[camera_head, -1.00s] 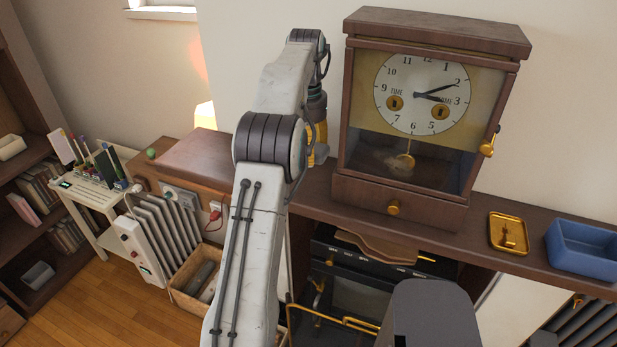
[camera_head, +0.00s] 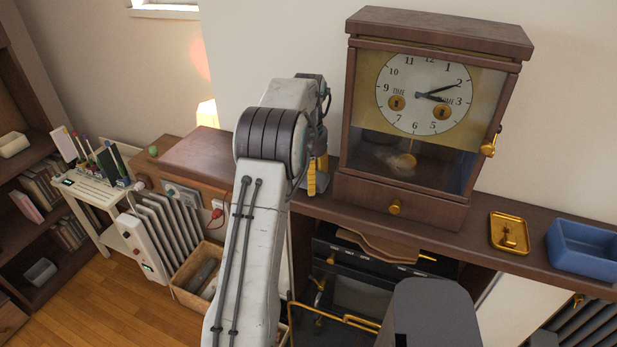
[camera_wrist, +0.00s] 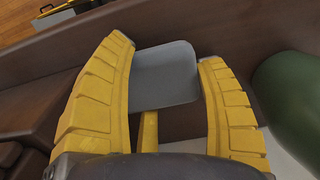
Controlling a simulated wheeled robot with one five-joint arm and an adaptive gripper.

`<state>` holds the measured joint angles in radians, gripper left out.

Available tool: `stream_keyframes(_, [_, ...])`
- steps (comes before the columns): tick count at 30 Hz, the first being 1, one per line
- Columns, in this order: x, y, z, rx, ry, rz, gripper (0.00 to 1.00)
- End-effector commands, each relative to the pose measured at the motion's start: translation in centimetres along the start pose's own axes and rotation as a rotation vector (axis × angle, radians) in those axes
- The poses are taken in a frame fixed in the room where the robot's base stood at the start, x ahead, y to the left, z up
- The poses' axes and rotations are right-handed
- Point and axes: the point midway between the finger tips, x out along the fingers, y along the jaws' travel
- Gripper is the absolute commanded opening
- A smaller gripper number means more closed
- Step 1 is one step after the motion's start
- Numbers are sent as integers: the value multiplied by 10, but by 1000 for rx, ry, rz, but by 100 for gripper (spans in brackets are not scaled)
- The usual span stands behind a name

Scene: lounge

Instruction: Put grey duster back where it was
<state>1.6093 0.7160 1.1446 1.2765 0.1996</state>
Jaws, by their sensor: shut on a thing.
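My gripper (camera_wrist: 168,85) shows in the wrist view with its two yellow fingers on either side of a flat grey piece with rounded corners, which I take for the grey duster (camera_wrist: 165,75). The fingers are shut on it. Brown wood lies behind and below it; whether the duster touches the wood I cannot tell. In the head view a yellow finger of my gripper (camera_head: 314,180) shows beside my arm, left of the clock and close to the shelf.
A wooden clock (camera_head: 395,205) stands on the shelf (camera_head: 470,240) just right of my gripper. A brass tray (camera_head: 510,233) and a blue bin (camera_head: 582,245) sit farther right. A dark green rounded thing (camera_wrist: 288,95) is close to the right finger in the wrist view.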

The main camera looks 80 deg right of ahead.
Motion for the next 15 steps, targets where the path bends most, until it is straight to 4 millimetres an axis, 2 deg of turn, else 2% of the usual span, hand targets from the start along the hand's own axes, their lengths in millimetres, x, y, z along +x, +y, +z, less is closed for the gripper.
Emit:
stream_keyframes(14, [6,0,0,0,0,0,37])
stream_keyframes(15, [6,0,0,0,0,0,69])
